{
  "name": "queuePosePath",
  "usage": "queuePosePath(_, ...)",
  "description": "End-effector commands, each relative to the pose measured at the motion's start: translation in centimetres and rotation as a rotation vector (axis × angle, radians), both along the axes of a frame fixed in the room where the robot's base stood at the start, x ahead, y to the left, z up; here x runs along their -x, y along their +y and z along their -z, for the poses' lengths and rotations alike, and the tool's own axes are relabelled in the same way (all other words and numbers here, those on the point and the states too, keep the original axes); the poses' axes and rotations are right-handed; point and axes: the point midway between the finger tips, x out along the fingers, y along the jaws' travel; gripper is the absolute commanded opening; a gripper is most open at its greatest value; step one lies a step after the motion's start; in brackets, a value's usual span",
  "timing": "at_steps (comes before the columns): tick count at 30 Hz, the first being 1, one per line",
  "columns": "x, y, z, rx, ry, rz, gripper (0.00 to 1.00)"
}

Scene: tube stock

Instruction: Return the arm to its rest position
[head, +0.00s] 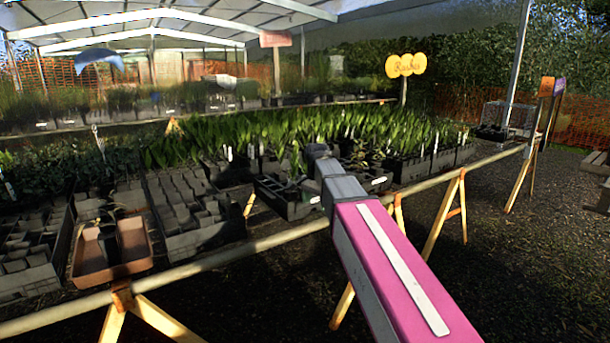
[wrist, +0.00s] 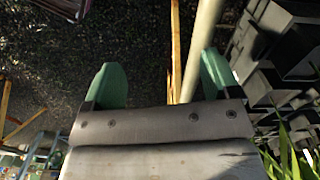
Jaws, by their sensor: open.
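My gripper (wrist: 160,88) shows in the wrist view with its two green fingers spread apart. Nothing is between the fingers; the dark ground, a pale rail and a wooden leg show beyond them. In the head view my pink and grey arm reaches forward from the lower right, over the front rail (head: 270,243) of the plant bench. Its far end is over the black trays near the middle of the bench. The gripper fingers cannot be made out in the head view.
A terracotta tray (head: 88,262) holding a dark pot with a drooping plant (head: 130,238) stands at the bench's left front. Black trays (head: 190,215) and leafy seedlings (head: 280,135) fill the bench. Wooden trestle legs (head: 440,222) stand below the rail. The gravel at right (head: 540,240) is open.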

Motion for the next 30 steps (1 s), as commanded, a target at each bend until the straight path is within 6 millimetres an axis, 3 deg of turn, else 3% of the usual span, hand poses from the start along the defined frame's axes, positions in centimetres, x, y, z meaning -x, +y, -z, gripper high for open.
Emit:
queuePosePath(11, 5.0, -6.4, 12.6, 0.0, 0.003, -0.284, 0.82)
queuePosePath(18, 9.6, -10.4, 20.0, 0.0, 0.001, -0.49, 0.82)
queuePosePath(24, 13.9, -13.2, 25.0, 0.0, 0.0, -0.654, 0.82)
queuePosePath(30, 16.7, -14.7, 27.8, 0.001, -0.003, -0.765, 0.82)
